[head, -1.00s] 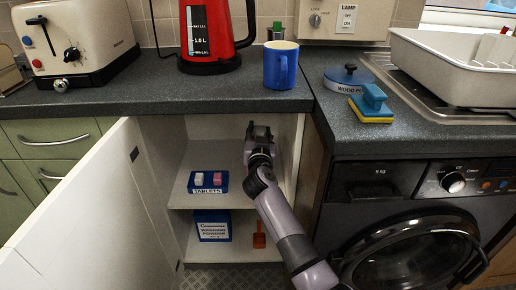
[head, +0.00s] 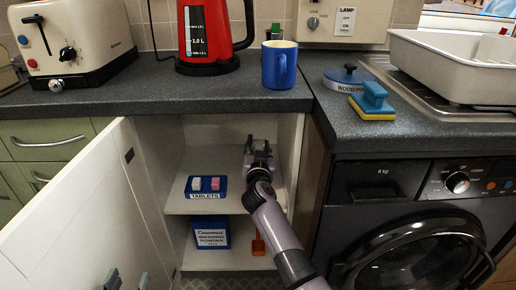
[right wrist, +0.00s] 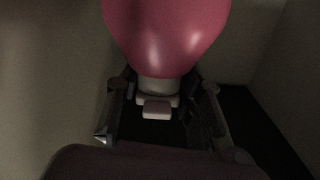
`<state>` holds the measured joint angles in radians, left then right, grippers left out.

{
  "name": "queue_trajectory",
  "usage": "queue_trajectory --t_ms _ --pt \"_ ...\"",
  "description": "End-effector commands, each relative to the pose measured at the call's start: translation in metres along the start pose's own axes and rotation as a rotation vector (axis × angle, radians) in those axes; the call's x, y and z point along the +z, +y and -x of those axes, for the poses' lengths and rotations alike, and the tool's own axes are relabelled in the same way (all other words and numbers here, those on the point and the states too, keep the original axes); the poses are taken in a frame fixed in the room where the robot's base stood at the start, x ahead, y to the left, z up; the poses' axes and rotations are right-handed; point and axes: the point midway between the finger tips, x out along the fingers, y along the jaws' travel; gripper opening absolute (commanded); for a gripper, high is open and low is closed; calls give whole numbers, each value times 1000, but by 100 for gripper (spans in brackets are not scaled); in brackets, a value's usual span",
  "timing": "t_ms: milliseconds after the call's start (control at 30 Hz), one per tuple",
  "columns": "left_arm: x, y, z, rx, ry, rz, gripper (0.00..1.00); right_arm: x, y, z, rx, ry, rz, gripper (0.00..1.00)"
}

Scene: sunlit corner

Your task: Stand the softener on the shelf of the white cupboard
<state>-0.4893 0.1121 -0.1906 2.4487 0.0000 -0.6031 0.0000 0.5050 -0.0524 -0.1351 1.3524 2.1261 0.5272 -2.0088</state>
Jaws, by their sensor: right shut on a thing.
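The white cupboard (head: 178,150) stands open under the worktop, its door (head: 85,215) swung out to the left. My right arm reaches in, with the right gripper (head: 258,146) at the back right above the upper shelf (head: 180,206). In the right wrist view, the right gripper (right wrist: 160,118) is shut on the pale neck of a glossy pink bottle, seemingly the softener (right wrist: 167,35). The bottle does not show clearly in the head view, so whether it touches the shelf cannot be told. My left gripper (head: 127,281) shows only its two separated fingertips, before the door.
A blue tablets tray (head: 206,195) sits on the upper shelf, left of my right arm. A washing powder box (head: 211,235) and an orange scoop (head: 258,244) are below. The worktop with a blue mug (head: 280,65) overhangs the opening; a washing machine (head: 405,230) stands right.

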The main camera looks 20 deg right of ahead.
Motion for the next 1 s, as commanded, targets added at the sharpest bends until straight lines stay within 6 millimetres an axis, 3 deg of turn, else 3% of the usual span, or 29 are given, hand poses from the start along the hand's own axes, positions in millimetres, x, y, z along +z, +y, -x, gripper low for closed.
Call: queue_trajectory --t_ms 267,300,600,1000 --pt "0 0 0 0 -5 0 40 -2 -1 0 -2 5 0 0" --pt "1 0 0 0 -10 0 40 2 0 0 0 0 1 35" --pt "1 0 0 -1 -8 0 40 2 0 0 0 0 1 55" --pt "0 0 0 -1 -10 0 40 0 0 2 0 -1 1 55"
